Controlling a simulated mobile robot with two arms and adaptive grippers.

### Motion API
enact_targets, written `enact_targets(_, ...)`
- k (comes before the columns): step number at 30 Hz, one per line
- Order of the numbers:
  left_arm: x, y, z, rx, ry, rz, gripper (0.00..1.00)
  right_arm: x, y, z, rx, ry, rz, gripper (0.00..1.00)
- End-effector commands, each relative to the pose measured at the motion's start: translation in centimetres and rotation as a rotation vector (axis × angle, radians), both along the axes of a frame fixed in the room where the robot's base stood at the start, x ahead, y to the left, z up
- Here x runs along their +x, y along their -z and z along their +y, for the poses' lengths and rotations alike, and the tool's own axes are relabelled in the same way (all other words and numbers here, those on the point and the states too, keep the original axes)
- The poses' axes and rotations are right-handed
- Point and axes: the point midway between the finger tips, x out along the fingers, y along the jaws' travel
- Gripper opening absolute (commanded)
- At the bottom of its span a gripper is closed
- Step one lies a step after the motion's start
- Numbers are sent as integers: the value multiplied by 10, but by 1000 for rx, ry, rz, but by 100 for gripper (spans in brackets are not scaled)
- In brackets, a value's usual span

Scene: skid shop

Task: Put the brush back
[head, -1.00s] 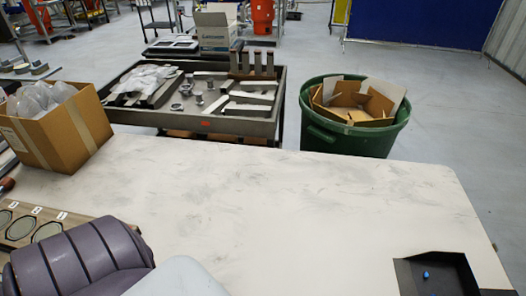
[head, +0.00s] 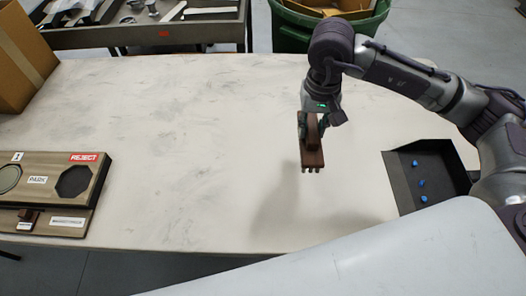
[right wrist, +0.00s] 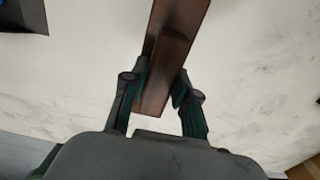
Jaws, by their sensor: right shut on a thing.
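The brush (head: 312,150) is a dark brown wooden block with short bristle tufts pointing down. It hangs above the white table (head: 180,150) in the head view, with a soft shadow below it. My right gripper (head: 319,122) is shut on its upper part. In the right wrist view the brush (right wrist: 168,65) runs up between the two fingers of my right gripper (right wrist: 160,95). My left gripper is not in view.
A black tray (head: 405,185) with blue pieces (head: 422,184) lies at the right. The table's middle is clear.

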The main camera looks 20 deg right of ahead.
Motion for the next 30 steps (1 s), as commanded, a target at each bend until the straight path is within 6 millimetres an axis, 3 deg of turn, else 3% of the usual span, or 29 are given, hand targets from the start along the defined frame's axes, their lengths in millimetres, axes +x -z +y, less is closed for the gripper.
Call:
enact_targets(6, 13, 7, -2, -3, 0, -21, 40, 33, 28, 31, 4, 1, 2, 1)
enact_targets(15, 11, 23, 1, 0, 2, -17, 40, 77, 62, 68, 1, 2, 0, 1)
enact_targets(21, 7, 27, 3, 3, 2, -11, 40, 84, 70, 74, 0, 1, 0, 1)
enact_targets(30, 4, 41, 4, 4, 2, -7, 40, 83, 107, 74, 1, 1, 1, 1)
